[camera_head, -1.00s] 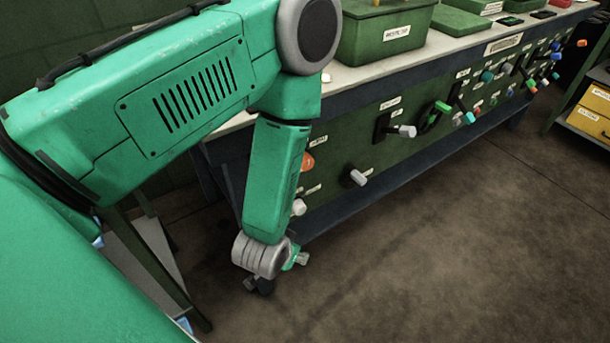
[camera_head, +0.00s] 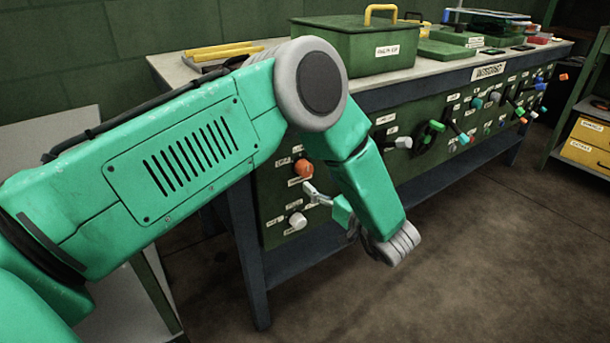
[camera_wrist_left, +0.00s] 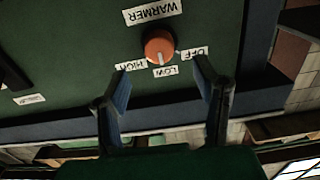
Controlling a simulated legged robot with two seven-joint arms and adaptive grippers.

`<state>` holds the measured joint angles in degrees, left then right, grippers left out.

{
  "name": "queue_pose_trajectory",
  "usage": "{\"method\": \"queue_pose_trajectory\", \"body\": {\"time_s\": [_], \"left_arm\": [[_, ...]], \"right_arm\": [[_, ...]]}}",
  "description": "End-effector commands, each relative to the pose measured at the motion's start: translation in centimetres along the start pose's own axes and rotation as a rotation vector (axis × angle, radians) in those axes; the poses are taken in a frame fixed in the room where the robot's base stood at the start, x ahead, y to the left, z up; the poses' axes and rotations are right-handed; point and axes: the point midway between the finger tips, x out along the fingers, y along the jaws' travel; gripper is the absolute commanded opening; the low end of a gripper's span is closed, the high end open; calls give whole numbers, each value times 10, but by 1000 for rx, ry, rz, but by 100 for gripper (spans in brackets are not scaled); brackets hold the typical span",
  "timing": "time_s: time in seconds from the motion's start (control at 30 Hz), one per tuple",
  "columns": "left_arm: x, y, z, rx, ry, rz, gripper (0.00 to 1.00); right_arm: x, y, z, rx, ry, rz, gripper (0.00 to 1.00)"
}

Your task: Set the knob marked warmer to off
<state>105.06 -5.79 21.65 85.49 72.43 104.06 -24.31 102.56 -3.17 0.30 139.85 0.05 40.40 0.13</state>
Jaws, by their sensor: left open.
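The orange knob (camera_head: 303,168) is on the green front panel of the bench, near its left end. In the left wrist view the knob (camera_wrist_left: 159,46) appears upside down with a WARMER label (camera_wrist_left: 152,11). HIGH (camera_wrist_left: 131,65), LOW (camera_wrist_left: 165,71) and OFF (camera_wrist_left: 193,53) labels surround it. A small pale mark on the knob seems to face LOW. My left gripper (camera_head: 314,193) is open and empty, just in front of the panel near the knob. Its fingers (camera_wrist_left: 163,76) show on either side below the knob, apart from it.
A white knob (camera_head: 298,220) sits below the orange one. Several levers and knobs, including a green handle (camera_head: 431,132), run along the panel to the right. A green box (camera_head: 355,45) stands on the bench top (camera_head: 410,66). Floor in front is clear.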

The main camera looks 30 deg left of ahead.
Motion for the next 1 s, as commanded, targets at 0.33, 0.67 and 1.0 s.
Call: {"method": "queue_pose_trajectory", "body": {"time_s": [0.33, 0.67, 1.0], "left_arm": [[65, -2, 4, -3, -5, 0, 55], [75, 0, 1, 0, -1, 3, 55], [75, 0, 1, -2, -3, 4, 6]], "right_arm": [[20, 0, 1, 1, -1, 1, 40], [22, 0, 2, 1, -1, 0, 40], [22, 0, 1, 1, -1, 1, 40]]}}
